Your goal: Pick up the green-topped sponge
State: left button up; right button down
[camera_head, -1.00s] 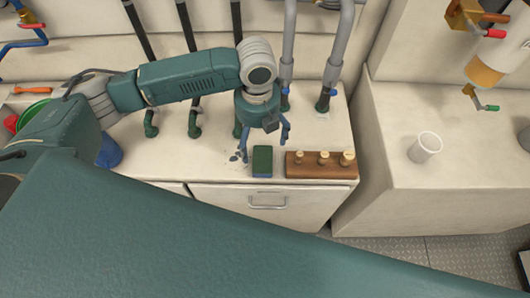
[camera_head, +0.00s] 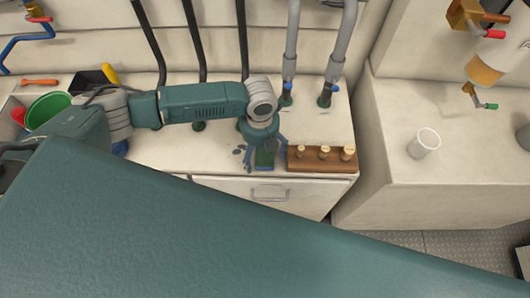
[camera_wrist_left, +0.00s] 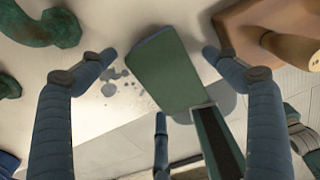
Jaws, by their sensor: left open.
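The green-topped sponge (camera_head: 264,160) stands on the white counter near its front edge, partly hidden by my gripper in the head view. Its green top faces up in the left wrist view (camera_wrist_left: 166,70), with a blue-grey side beneath. My left gripper (camera_head: 266,150) is above and around the sponge, with fingers apart on either side of it. In the left wrist view the open fingers (camera_wrist_left: 158,75) flank the sponge, with a gap on each side; a third finger shows at the bottom. Contact is not visible. My right gripper does not show.
A wooden block with several pegs (camera_head: 322,160) stands close to the right of the sponge. Hoses and pipes (camera_head: 290,60) rise behind. A green bowl (camera_head: 48,108) is at the left, a white cup (camera_head: 424,143) on the right-hand counter. Dark spots mark the counter beside the sponge.

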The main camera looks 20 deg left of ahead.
aim_at(261, 152)
pick_arm(q)
jog(key=c, duration=0.8)
jog(key=shift+c, duration=0.2)
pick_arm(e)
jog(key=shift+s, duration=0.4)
pick_arm(q)
jog(key=shift+r, duration=0.15)
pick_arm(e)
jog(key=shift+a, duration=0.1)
pick_arm(q)
jog(key=shift+w+r, duration=0.1)
jog(key=shift+r, duration=0.5)
notch_tip(261, 152, up, 17)
jog(key=shift+r+b, duration=0.15)
jog(key=shift+b, duration=0.9)
jog(key=shift+c, duration=0.2)
jog(key=shift+r, duration=0.65)
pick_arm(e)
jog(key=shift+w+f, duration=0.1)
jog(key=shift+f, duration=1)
pick_arm(q)
jog(key=shift+o, duration=0.3)
